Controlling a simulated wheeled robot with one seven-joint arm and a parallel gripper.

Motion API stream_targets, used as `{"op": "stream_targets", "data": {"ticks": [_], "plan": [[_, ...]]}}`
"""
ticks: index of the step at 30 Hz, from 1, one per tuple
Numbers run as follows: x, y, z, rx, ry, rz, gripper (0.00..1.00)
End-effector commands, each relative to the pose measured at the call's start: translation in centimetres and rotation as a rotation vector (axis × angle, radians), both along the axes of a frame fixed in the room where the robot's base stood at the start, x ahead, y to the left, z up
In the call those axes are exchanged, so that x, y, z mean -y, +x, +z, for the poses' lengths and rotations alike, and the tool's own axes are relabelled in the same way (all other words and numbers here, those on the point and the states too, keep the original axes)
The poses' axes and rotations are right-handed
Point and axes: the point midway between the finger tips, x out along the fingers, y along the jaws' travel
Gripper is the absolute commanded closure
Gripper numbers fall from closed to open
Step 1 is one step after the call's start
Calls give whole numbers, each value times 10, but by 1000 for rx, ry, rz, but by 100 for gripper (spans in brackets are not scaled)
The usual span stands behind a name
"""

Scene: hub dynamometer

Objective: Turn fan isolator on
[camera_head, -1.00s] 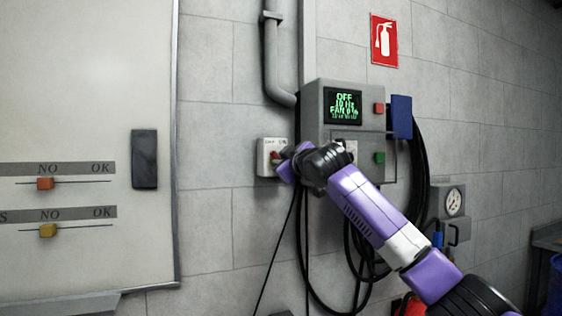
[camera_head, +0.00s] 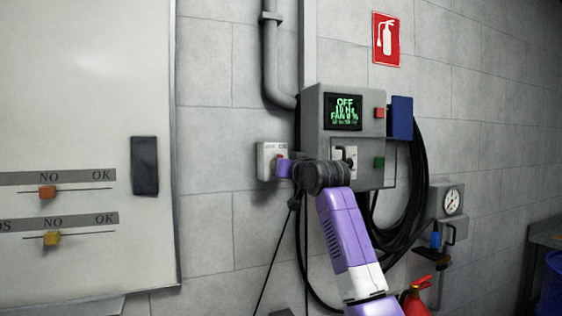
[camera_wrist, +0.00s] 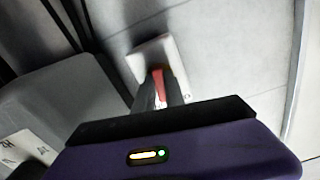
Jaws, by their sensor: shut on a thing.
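The fan isolator (camera_head: 264,150) is a small pale box on the wall, left of the grey control box. It also shows in the wrist view (camera_wrist: 146,56), with a red handle (camera_wrist: 159,84) on its front. My gripper (camera_wrist: 160,98) is shut on the red handle, one dark finger on each side of it. In the head view my gripper (camera_head: 282,166) reaches the isolator's right side and hides most of the handle. The isolator's small labels are too blurred to read surely.
The grey control box (camera_head: 313,120) stands just right of the isolator, with a green-lit screen (camera_head: 344,112) reading OFF, a red button (camera_head: 379,112) and a green button (camera_head: 379,162). Black cables hang below. A whiteboard (camera_head: 80,110) is at left, a red extinguisher (camera_head: 415,300) at lower right.

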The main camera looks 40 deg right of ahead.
Motion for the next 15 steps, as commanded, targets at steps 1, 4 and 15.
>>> {"op": "stream_targets", "data": {"ticks": [1,4,15], "plan": [[-1,1,1,9,47,2,100],[-1,1,0,34,139,2,100],[-1,1,0,118,430,0,100]]}}
